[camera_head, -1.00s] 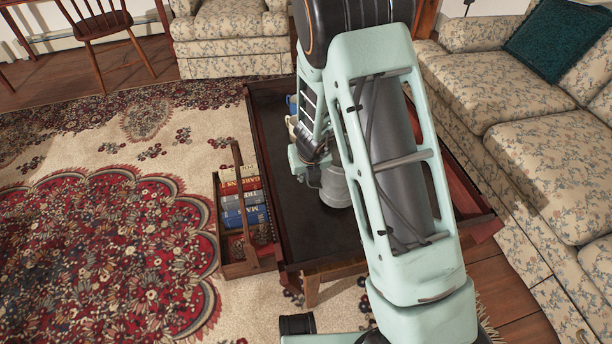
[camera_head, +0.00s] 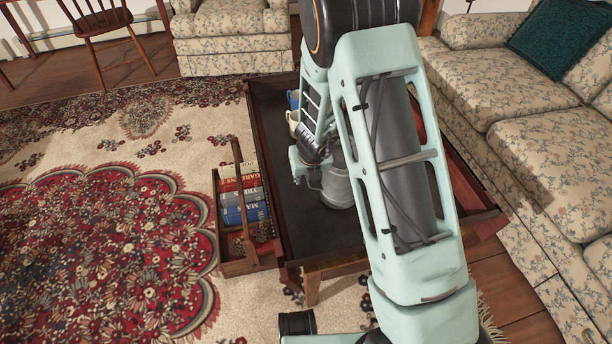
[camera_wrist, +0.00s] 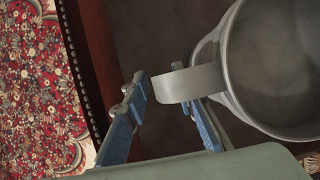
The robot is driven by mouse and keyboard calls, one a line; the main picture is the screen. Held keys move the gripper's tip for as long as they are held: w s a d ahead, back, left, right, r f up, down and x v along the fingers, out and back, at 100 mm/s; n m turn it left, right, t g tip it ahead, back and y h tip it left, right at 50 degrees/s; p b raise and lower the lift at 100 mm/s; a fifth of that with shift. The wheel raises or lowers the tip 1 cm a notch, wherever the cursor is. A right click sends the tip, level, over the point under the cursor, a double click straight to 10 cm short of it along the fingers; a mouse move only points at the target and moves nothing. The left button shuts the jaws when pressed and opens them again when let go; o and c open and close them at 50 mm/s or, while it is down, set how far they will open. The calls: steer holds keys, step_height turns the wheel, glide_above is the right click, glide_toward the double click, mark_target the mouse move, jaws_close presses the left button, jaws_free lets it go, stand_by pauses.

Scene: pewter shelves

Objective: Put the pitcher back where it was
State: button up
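The pitcher (camera_head: 338,188) is a grey metal vessel. It stands on the dark tray-like top of the low table, partly hidden behind my arm. In the wrist view the pitcher (camera_wrist: 282,75) fills the right side, with its open mouth and strap handle showing. My gripper (camera_wrist: 160,88) is open, its two blue-padded fingers spread apart. The right finger overlaps the pitcher's handle and its tip shows past the handle strap. The left finger is clear of the handle. In the head view my gripper (camera_head: 311,180) is just left of the pitcher.
The low table (camera_head: 265,160) has a raised wooden rim. A cream object (camera_head: 292,120) and a blue object (camera_head: 293,98) stand at its far left. A wooden carrier (camera_head: 232,268) with several books is beside the table. A floral sofa (camera_head: 500,130) is on the right.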

steer(key=shift+r, duration=0.1)
steer(key=p+v, duration=0.7)
steer(key=v, duration=0.5)
steer(key=shift+w+r, duration=0.1)
